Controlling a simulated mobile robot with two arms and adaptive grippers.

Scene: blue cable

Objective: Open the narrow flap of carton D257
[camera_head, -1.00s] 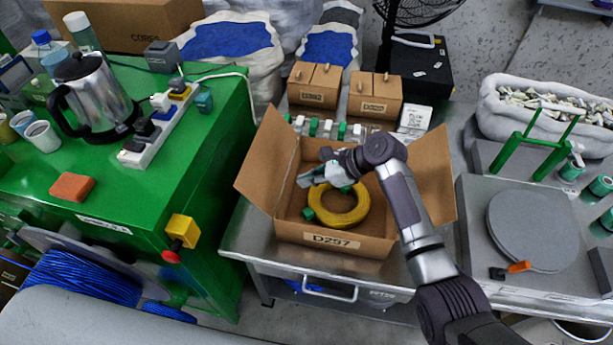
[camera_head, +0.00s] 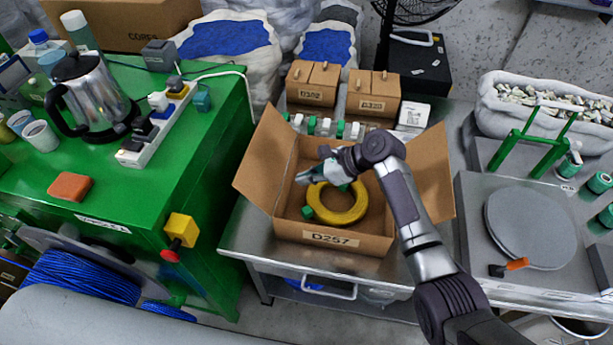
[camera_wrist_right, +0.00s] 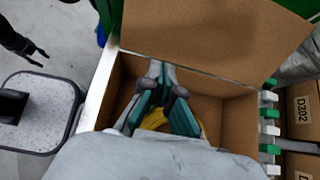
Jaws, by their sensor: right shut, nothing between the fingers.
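Carton D257 (camera_head: 330,237) is a brown box on the metal table, its label on the near side. Its left flap (camera_head: 262,165) and right flap (camera_head: 432,175) stand open and lean outward. I cannot make out a flap on the near or far edge. A yellow cable coil (camera_head: 337,212) with a green block (camera_head: 307,212) lies inside. My right gripper (camera_head: 303,177) is shut and empty, over the carton's opening. In the right wrist view its fingers (camera_wrist_right: 163,105) point into the carton, partly covering the coil. A dark gripper, likely my left (camera_wrist_right: 36,55), shows there, its state unclear.
Two small cartons (camera_head: 312,95) (camera_head: 373,105) and a row of green and white pieces (camera_head: 325,127) stand behind the carton. A green bench (camera_head: 190,150) is on the left. A grey round plate (camera_head: 530,228) lies on the right.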

